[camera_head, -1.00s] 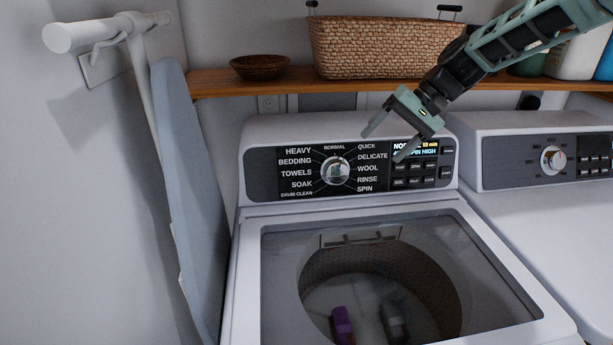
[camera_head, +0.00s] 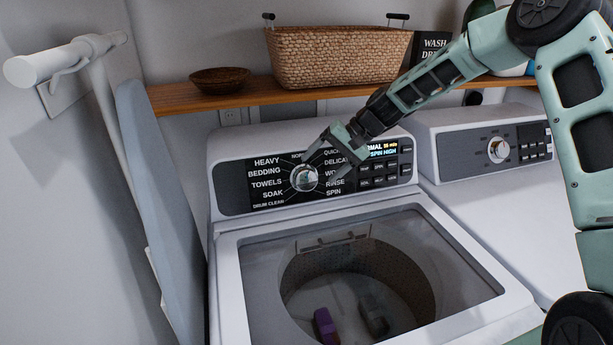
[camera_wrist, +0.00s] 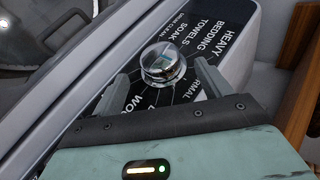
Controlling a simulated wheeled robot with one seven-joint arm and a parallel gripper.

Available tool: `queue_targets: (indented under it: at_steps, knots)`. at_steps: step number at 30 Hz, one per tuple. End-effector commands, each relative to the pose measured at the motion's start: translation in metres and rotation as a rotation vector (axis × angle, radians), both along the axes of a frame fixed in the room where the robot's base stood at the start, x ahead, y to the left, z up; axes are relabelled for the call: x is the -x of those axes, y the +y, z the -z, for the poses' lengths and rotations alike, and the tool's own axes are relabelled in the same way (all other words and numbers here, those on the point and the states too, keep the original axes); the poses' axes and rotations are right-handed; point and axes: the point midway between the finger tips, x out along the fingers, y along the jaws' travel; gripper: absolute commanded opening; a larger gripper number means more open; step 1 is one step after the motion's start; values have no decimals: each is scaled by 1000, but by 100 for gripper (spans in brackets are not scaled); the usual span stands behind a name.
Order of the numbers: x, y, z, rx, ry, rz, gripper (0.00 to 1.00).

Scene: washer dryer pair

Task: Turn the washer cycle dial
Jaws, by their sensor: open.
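The washer cycle dial (camera_head: 304,178) is a round silver knob on the black control panel (camera_head: 235,186) of the left-hand machine, ringed by white cycle names. It also shows in the wrist view (camera_wrist: 162,64). My gripper (camera_head: 320,168) is open, just right of and in front of the dial in the head view. In the wrist view, my fingers (camera_wrist: 165,84) stand to either side of the dial's near part, with the dial between and slightly beyond their tips. I cannot tell whether they touch it. The gripper hides some cycle names right of the dial.
The washer's clear lid (camera_head: 255,275) shows a purple item (camera_head: 325,326) and a dark item in the drum. The dryer (camera_head: 470,195) stands at right. A wooden shelf (camera_head: 250,93) with a woven basket (camera_head: 335,58) is above. An ironing board (camera_head: 160,180) leans at left.

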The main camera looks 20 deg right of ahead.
Motion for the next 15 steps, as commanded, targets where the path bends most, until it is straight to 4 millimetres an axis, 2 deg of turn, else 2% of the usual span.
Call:
queue_targets:
  at_steps: [6,15]
  knots:
    - [-7,27,29,0,1,-3,77]
    - [-13,42,48,0,0,0,77]
